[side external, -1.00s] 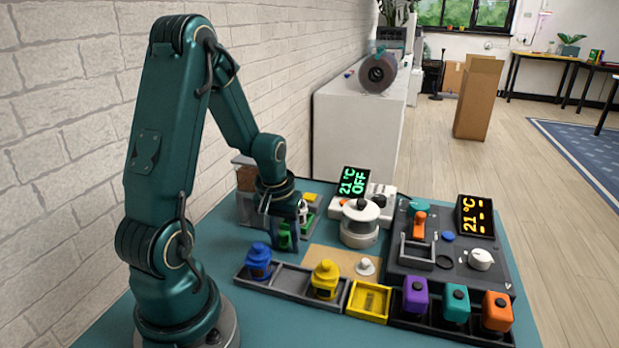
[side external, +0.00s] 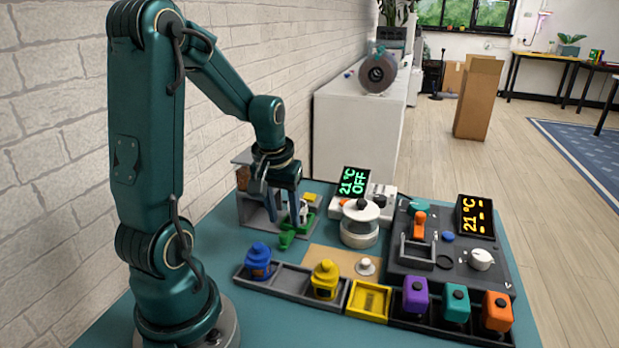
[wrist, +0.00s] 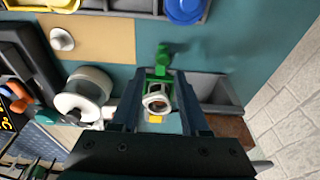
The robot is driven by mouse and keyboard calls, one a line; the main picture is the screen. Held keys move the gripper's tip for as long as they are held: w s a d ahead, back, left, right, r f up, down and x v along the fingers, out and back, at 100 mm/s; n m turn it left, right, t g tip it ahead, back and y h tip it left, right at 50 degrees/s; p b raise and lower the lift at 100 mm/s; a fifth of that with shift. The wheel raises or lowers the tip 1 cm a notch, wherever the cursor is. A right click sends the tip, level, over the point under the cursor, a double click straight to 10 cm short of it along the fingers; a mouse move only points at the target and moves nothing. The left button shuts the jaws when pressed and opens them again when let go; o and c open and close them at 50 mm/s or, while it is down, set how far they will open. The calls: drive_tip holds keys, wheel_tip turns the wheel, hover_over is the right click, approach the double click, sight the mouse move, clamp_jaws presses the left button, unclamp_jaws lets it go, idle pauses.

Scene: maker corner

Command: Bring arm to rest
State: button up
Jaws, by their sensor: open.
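My gripper (side external: 283,213) is open, pointing down above the back left of the teal table. In the wrist view, my gripper (wrist: 156,88) has its two fingers apart, with a green piece (wrist: 163,55) and a pale ring showing between and beyond them. In the side view the green piece (side external: 288,240) lies low, beside the grey holder (side external: 252,216), below the fingertips. The fingers appear clear of it and hold nothing. The fingers partly hide the holder.
A white round device (side external: 360,229) stands right of my gripper. A dark control panel (side external: 444,268) is farther right. In front are a grey tray (side external: 290,281) with blue and yellow bottles, a yellow tray (side external: 369,300), and purple, teal and orange blocks. A brick wall is at left.

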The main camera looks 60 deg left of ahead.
drive_tip(key=shift+r, duration=0.55)
drive_tip(key=shift+d, duration=0.1)
drive_tip(key=w+d+r+m+t, duration=0.25)
drive_tip(key=d+r+m, duration=0.35)
drive_tip(key=d, duration=0.4)
drive_tip(key=s+d+r+m+t+h, duration=0.1)
drive_tip(key=s+d+r+m, duration=0.1)
drive_tip(key=s+d, duration=0.5)
drive_tip(key=shift+s+m+h, duration=0.3)
drive_tip(key=shift+s+m, duration=0.15)
drive_tip(key=shift+m, duration=0.05)
